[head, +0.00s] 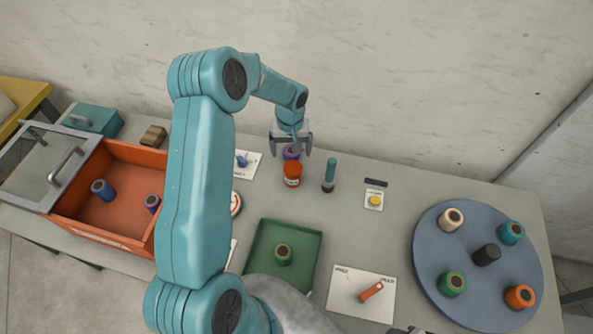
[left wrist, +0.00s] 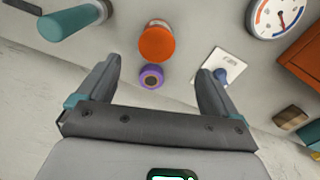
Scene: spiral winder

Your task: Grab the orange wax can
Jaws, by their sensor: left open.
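The orange wax can (head: 292,175) stands on the grey table near the middle of the head view. It also shows at the top middle of the left wrist view (left wrist: 156,43). My left gripper (head: 292,146) is open and empty, on the wall side of the can. In the left wrist view its fingers (left wrist: 160,80) are spread wide, with a purple spool (left wrist: 151,77) showing between them and the orange can beyond the fingertips. The purple spool (head: 291,152) is partly hidden by the gripper in the head view. My right gripper is not in view.
A teal-handled tool (head: 329,174) stands just right of the can. A card with a blue item (head: 243,162) lies to its left. A green tray (head: 302,243), an orange bin (head: 120,158) and a round platter with several spools (head: 428,258) occupy the table.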

